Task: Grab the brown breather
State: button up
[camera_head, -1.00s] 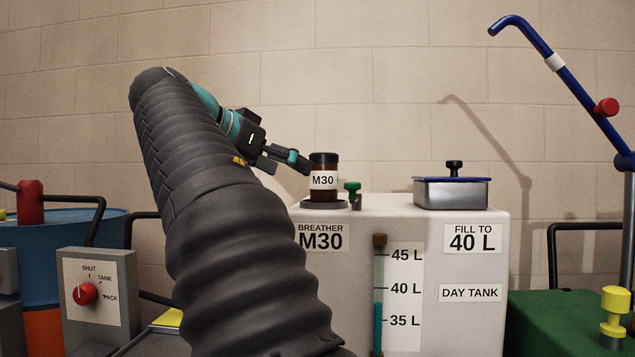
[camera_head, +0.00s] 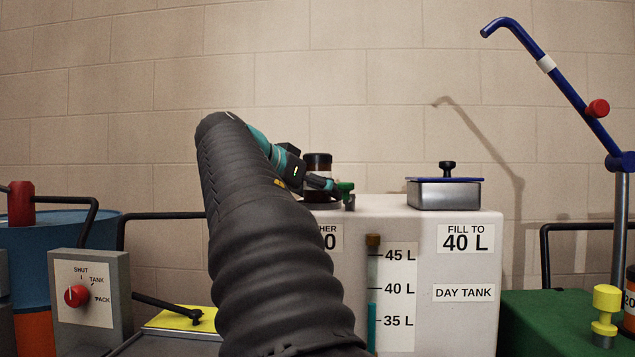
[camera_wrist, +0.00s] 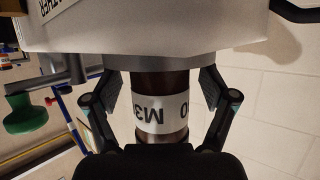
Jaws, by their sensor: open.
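The brown breather (camera_head: 318,163), a dark brown cylinder with a black cap and a white M30 label, stands upright on top of the white day tank (camera_head: 450,270). In the head view my gripper (camera_head: 328,185) is in front of it and hides its lower part and label. In the wrist view, which appears upside down, the breather (camera_wrist: 162,108) stands between the two fingers of my gripper (camera_wrist: 162,100). The fingers are open, one on each side, with gaps to the breather. A grey round base (camera_wrist: 160,64) is under it.
A green-handled valve (camera_head: 346,192) is just right of the breather; its green knob also shows in the wrist view (camera_wrist: 25,114). A steel box with a blue lid (camera_head: 445,192) stands further right on the tank. A blue pipe arm (camera_head: 560,80) rises at the far right.

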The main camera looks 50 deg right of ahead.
jog(key=c, duration=1.4)
jog(key=shift+c, duration=0.2)
jog(key=shift+r, duration=0.2)
